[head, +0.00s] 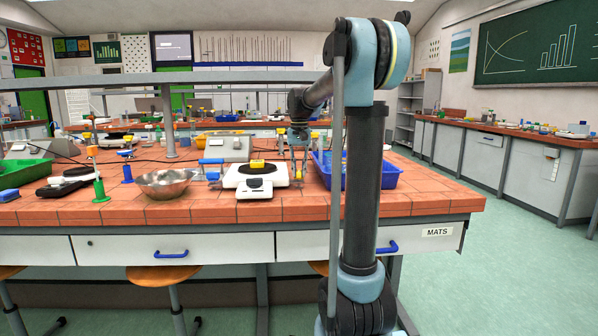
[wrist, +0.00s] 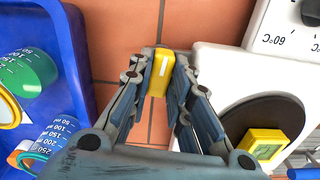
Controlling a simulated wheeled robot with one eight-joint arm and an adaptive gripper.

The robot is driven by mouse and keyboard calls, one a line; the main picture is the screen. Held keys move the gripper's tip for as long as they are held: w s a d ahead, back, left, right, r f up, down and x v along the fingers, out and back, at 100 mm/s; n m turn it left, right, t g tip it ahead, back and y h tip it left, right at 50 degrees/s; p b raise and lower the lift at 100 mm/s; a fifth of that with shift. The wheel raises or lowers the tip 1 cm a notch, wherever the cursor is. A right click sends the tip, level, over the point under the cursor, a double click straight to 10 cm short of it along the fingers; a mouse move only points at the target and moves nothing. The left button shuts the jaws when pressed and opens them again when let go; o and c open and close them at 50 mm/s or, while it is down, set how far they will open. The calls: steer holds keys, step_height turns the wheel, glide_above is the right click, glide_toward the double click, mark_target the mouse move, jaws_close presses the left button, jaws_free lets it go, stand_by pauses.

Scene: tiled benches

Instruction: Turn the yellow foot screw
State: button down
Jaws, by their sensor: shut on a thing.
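The yellow foot screw (wrist: 162,73), with a white mark on its face, sits between the fingertips of my gripper (wrist: 160,82) in the wrist view. The gripper is shut on it, with a finger along each side. Red-brown tiles lie below it. In the head view my gripper (head: 298,158) points down between the white hotplate and the blue tray; I cannot make out the screw clearly there. What the screw is fixed to is hidden.
The white hotplate (wrist: 210,62) with a yellow block (wrist: 264,145) on its dark plate is close on the right. The blue tray (wrist: 75,60) holding measuring vessels is close on the left. A metal bowl (head: 168,183) stands further left on the bench.

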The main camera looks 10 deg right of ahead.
mark_target(299, 170)
steer(key=shift+w, duration=0.1)
steer(key=c, duration=1.5)
jaws_free()
step_height(299, 170, up, 12)
steer(key=shift+f, duration=0.1)
steer(key=s+d+f, duration=0.1)
steer(key=s+f, duration=1)
steer(key=s, duration=0.1)
steer(key=s+d+f+n+t, duration=0.1)
steer(key=s+d+f, duration=0.1)
steer(key=s+f, duration=0.9)
steer(key=s+d+f+n+t, duration=0.1)
steer(key=s+d+f, duration=0.1)
steer(key=s+f, duration=0.9)
steer(key=shift+s+d+f, duration=0.1)
steer(key=shift+s+f, duration=0.05)
steer(key=shift+s, duration=0.6)
steer(key=shift+s+d+f, duration=0.1)
steer(key=shift+s, duration=0.6)
